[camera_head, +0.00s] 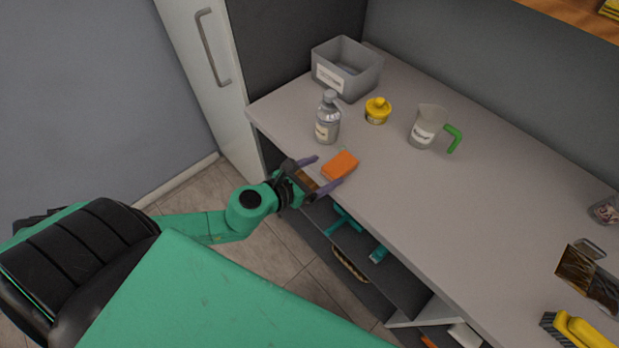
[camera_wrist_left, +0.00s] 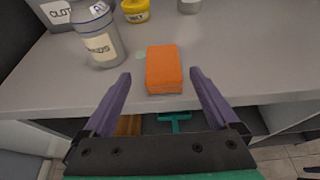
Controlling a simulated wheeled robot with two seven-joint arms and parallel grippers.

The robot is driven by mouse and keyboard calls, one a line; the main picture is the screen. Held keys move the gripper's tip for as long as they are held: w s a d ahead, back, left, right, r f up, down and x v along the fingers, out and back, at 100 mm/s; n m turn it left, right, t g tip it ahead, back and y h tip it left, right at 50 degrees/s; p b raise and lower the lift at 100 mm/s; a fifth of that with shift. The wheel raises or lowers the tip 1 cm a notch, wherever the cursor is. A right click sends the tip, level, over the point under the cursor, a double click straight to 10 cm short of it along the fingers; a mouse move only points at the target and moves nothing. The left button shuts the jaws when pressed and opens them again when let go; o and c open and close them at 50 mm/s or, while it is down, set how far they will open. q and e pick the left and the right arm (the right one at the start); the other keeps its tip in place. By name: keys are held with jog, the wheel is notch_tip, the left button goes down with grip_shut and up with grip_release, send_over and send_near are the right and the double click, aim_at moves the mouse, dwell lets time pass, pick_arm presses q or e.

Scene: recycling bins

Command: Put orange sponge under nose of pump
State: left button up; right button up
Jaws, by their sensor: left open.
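The orange sponge (camera_head: 340,165) lies on the grey counter near its front edge. It also shows in the left wrist view (camera_wrist_left: 164,68), ahead of and between the fingers. The pump bottle (camera_head: 327,118), grey with a pale label, stands upright just behind and left of the sponge. In the left wrist view the bottle (camera_wrist_left: 97,35) is cut off at the top, so its nose is out of view there. My left gripper (camera_head: 328,171) is open at the counter edge, its purple fingertips to either side of the sponge's near end. My right gripper is not seen.
A grey labelled bin (camera_head: 346,68), a yellow pot (camera_head: 377,110) and a measuring cup with green handle (camera_head: 427,125) stand farther back. A yellow brush (camera_head: 578,330) lies at the far right. The counter's middle is clear. Open shelves lie below the edge.

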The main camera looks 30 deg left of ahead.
pick_arm(q)
jog(key=v, duration=0.4)
jog(key=shift+s+a+r, duration=0.1)
jog(key=shift+s+r, duration=0.15)
jog(key=shift+s, duration=0.05)
